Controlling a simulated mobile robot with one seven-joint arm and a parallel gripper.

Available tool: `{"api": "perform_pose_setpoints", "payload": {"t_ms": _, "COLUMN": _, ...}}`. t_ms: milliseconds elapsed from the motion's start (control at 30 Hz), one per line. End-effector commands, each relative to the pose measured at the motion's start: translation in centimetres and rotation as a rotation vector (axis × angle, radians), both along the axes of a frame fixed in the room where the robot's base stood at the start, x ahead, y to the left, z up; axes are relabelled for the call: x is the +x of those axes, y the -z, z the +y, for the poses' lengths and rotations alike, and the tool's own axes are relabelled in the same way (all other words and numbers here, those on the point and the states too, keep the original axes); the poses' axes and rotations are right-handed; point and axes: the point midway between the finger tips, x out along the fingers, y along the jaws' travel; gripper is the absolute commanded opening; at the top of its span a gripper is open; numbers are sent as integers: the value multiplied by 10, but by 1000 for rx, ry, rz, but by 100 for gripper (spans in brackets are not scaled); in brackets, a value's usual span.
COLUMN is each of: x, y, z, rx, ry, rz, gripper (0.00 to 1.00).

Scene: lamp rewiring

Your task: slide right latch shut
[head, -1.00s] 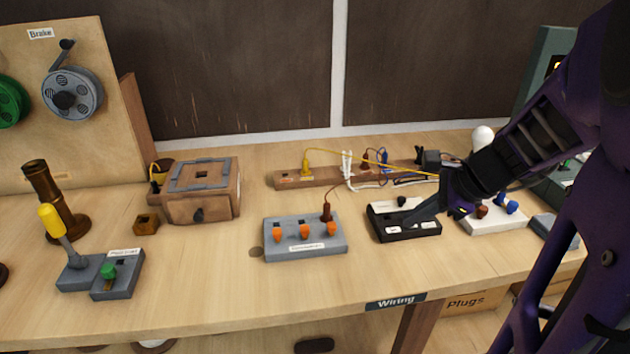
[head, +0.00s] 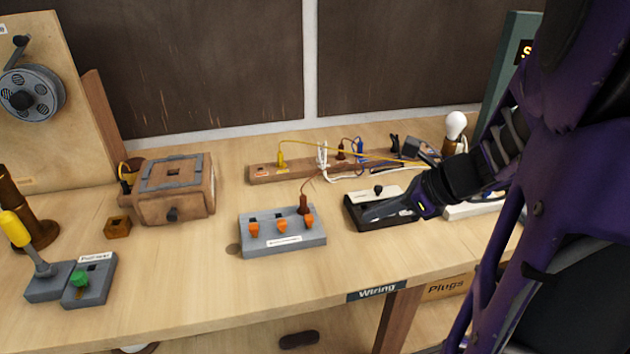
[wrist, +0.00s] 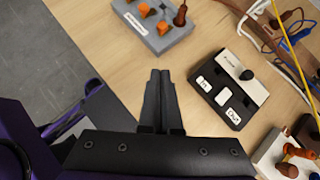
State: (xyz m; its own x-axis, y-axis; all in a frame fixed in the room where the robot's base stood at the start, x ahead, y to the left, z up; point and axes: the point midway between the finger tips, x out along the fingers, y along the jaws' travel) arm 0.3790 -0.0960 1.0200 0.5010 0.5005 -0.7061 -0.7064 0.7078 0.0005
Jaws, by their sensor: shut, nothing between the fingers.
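A grey block (head: 283,241) carries three orange sliders in a row, and the rightmost orange slider (head: 308,223) sits just below a dark red plug (head: 304,205). The grey block also shows at the top of the wrist view (wrist: 158,40). I cannot tell for certain which part is the right latch. My gripper (head: 368,215) is shut and empty, in front of the black box (head: 352,207). In the wrist view its closed fingertips (wrist: 160,73) appear over bare wood between the grey block and the black box, touching neither as far as I can see.
The black box has a white plate (wrist: 242,78) with a black knob and white labelled buttons. A wooden strip (head: 263,173) with plugs and cables lies behind. A wooden box (head: 195,200) stands left. The table front between is clear.

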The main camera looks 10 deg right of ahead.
Motion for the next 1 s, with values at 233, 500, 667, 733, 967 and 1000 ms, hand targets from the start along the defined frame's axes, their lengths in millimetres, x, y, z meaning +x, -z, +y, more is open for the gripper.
{"api": "perform_pose_setpoints", "payload": {"t_ms": 233, "x": 22, "y": 36, "z": 23, "rx": 1, "ry": -5, "rz": 4, "gripper": 0}}
{"api": "perform_pose_setpoints", "payload": {"t_ms": 500, "x": 51, "y": 69, "z": 52, "rx": -1, "ry": -6, "rz": 1, "gripper": 0}}
{"api": "perform_pose_setpoints", "payload": {"t_ms": 667, "x": 67, "y": 67, "z": 67, "rx": -1, "ry": -4, "rz": 0, "gripper": 0}}
{"api": "perform_pose_setpoints", "payload": {"t_ms": 733, "x": 71, "y": 67, "z": 71, "rx": -2, "ry": -2, "rz": 1, "gripper": 0}}
{"api": "perform_pose_setpoints", "payload": {"t_ms": 967, "x": 75, "y": 66, "z": 75, "rx": -2, "ry": -1, "rz": 0, "gripper": 0}}
{"api": "perform_pose_setpoints", "payload": {"t_ms": 1000, "x": 75, "y": 66, "z": 75, "rx": -2, "ry": -1, "rz": 0, "gripper": 0}}
